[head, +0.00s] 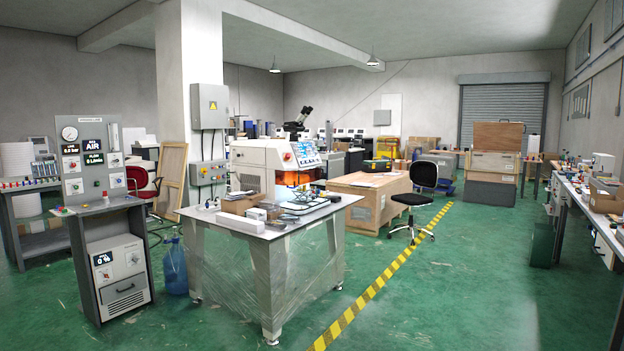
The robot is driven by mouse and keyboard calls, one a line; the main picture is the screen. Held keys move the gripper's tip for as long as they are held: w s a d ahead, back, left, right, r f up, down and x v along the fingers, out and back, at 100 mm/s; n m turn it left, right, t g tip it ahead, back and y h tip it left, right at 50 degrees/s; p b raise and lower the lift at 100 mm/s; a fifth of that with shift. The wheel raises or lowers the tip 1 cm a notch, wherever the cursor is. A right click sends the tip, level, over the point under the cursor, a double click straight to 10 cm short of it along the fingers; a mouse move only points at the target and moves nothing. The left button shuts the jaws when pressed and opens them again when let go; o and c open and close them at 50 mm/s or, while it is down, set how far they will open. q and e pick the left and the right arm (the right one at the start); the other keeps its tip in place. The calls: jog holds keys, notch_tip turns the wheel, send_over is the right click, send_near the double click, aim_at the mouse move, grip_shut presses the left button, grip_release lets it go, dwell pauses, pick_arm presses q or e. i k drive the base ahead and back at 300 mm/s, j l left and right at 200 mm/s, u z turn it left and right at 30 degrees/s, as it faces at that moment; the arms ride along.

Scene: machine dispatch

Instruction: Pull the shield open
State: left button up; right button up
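A white bench machine (262,153) stands at the back of the table in the middle of the view. It has a control screen with colored buttons (304,148) and a red button on its front. An orange see-through panel (292,177), which looks like the shield, shows low on its front right side. It is small and partly hidden behind items on the table, so I cannot tell whether it is open or shut. Neither of my grippers is in view.
The worktable (238,225), with wrapped legs, holds boxes and a tray. A control stand (92,165) is at left, with a blue bottle (174,266) beside it. A black chair (413,197) and wooden crate (367,202) stand behind. Green floor is clear along the striped line (380,281).

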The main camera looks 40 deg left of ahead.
aim_at(313, 174)
jog(key=i+u, duration=0.25)
jog(key=i, duration=0.45)
jog(key=i+j+u, duration=0.15)
jog(key=i, duration=1.15)
jog(key=i+l+u, duration=0.2)
jog(key=i, duration=1.1)
jog(key=i+u, duration=0.15)
jog(key=i, duration=0.45)
jog(key=i+l+u, duration=0.15)
jog(key=i, duration=0.5)
jog(key=i+l+u, duration=0.15)
jog(key=i, duration=0.45)
